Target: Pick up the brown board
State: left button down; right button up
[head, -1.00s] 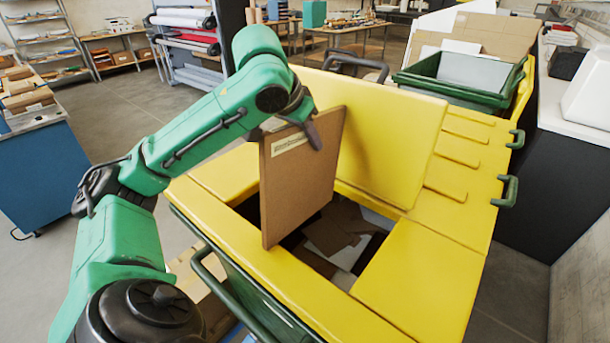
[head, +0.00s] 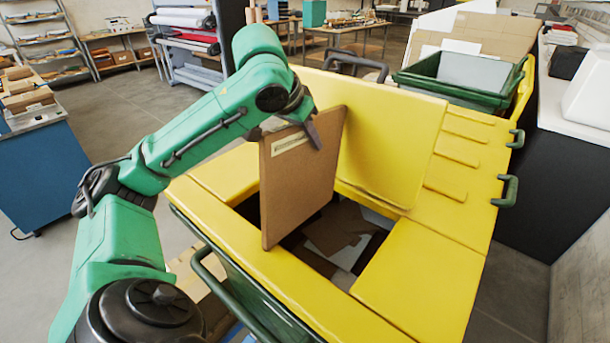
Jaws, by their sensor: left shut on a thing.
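The brown board (head: 298,190) stands upright over the opening of the yellow-topped bin, with a pale label strip near its upper left. My left gripper (head: 312,132) is shut on the board's top edge. One dark finger shows on the near face; the other finger is hidden behind the board. The board's lower corner overlaps the opening's near rim in the picture, and I cannot tell whether it touches. My right gripper is not in view.
The yellow bin top (head: 425,285) surrounds an opening with cardboard scraps (head: 335,232) inside. A raised yellow lid (head: 390,140) stands close behind the board. A green crate (head: 460,80) sits at the back right. A blue cabinet (head: 45,180) is at left.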

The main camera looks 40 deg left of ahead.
pick_arm(q)
jog(key=shift+r, duration=0.1)
dwell(0.7)
jog(key=r, duration=1.1)
jog(key=shift+s+r, duration=0.1)
jog(key=shift+s, duration=0.3)
jog(key=shift+s+r, duration=0.15)
jog(key=shift+s, duration=0.15)
jog(key=s, duration=1.8)
jog(key=shift+s+d, duration=0.25)
jog(key=shift+s, duration=0.05)
